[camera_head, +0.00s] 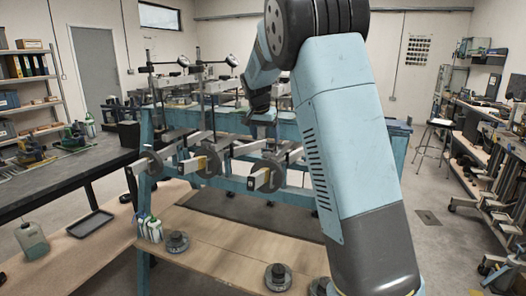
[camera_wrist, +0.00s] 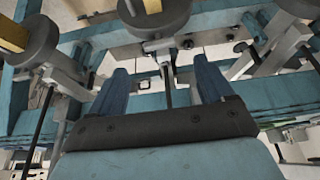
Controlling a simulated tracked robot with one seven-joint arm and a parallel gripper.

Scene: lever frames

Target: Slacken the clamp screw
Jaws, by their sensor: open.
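My gripper (camera_wrist: 160,75) is open in the wrist view, its two blue fingers apart with nothing gripped. A thin upright rod (camera_wrist: 167,88) shows between the fingers, with a small metal bracket (camera_wrist: 158,45) above it. Small dark knobs (camera_wrist: 188,44) sit near that bracket; I cannot tell which part is the clamp screw. In the head view my gripper is at the teal lever frame (camera_head: 225,183), partly hidden by my arm. Lever bars with round grey weights stick out toward me, one weight at the left (camera_head: 152,163), one in the middle (camera_head: 208,161) and one at the right (camera_head: 266,174).
A dark workbench (camera_head: 60,180) with tools stands at the left. Loose round weights (camera_head: 177,242) and bottles (camera_head: 150,229) rest on the low wooden shelf (camera_head: 225,245). Dial gauges on stands rise behind the levers. Open floor (camera_head: 425,190) lies at the right.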

